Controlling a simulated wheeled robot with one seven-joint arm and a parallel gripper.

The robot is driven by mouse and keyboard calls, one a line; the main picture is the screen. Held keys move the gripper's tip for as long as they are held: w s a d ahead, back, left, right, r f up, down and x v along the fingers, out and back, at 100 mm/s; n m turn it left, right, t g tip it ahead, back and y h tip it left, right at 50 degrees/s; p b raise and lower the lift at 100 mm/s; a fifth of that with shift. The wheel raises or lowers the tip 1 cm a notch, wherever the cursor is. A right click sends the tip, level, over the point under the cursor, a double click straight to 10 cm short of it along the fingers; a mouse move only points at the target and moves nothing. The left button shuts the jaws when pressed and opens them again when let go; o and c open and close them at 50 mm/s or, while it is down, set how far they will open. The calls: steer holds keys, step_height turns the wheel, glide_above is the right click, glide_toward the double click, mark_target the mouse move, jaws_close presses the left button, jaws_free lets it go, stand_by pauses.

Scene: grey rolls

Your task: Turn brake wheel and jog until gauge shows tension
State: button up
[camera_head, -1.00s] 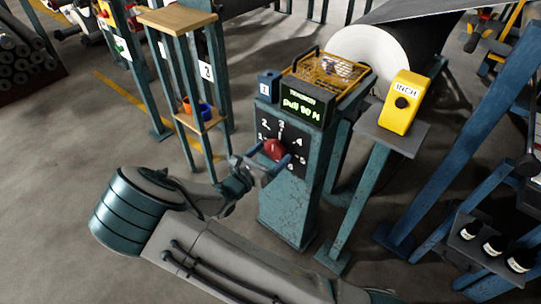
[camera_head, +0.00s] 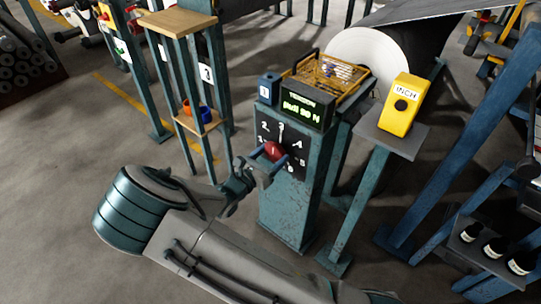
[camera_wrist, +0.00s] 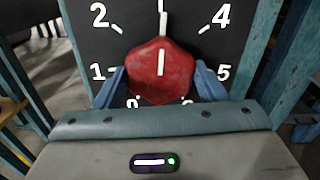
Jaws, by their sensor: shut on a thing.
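The brake wheel is a red faceted knob (camera_head: 275,151) on a black dial plate (camera_head: 298,165) with white numbers, on the front of a worn teal post. In the wrist view the knob (camera_wrist: 160,72) has a white mark pointing straight up toward the top tick. My gripper (camera_head: 269,161) is shut on the knob, one blue finger on each side, as the wrist view shows (camera_wrist: 161,84). The gauge (camera_head: 304,109) above the dial shows green text that looks like "pull 00 N", but the digits are blurred. The yellow INCH box (camera_head: 402,104) with a black button stands right of the post, untouched.
A yellow wire basket (camera_head: 325,72) sits behind the gauge, beside a small blue box (camera_head: 268,88). A large grey roll (camera_head: 370,58) lies behind. A shelf stand (camera_head: 177,22) with small cups is on the left. Blue beams and bottles (camera_head: 494,247) are on the right.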

steer(key=m, duration=0.6)
steer(key=shift+m, duration=0.3)
steer(key=m+b, duration=0.1)
steer(key=m, duration=0.2)
steer(key=shift+f, duration=0.1)
steer(key=shift+m+b, duration=0.5)
steer(key=shift+m, duration=0.8)
steer(key=o, duration=1)
steer(key=shift+w, duration=0.1)
steer(key=shift+a, duration=0.15)
